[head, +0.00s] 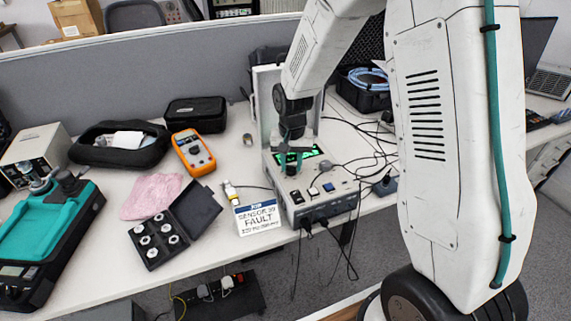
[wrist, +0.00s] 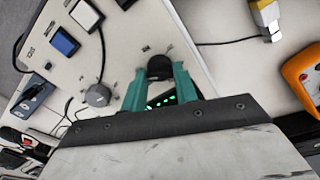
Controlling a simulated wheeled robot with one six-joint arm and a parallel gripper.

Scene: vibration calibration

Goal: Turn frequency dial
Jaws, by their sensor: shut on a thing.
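The white calibration unit (head: 315,205) stands on the bench with its lid raised behind it. My gripper (head: 291,163) reaches down over its top panel from above. In the wrist view, a black round dial (wrist: 159,65) sits between the two teal fingers of my gripper (wrist: 163,72), which are shut on its sides. The green-lit display (wrist: 161,99) shows between the fingers, partly hidden by them; it also shows in the head view (head: 312,151). The dial's markings are too small to read, and in the head view my gripper hides the dial.
A fault sign (head: 258,218), an orange multimeter (head: 193,152) and an open black case (head: 160,236) lie to the left. Cables trail on the right.

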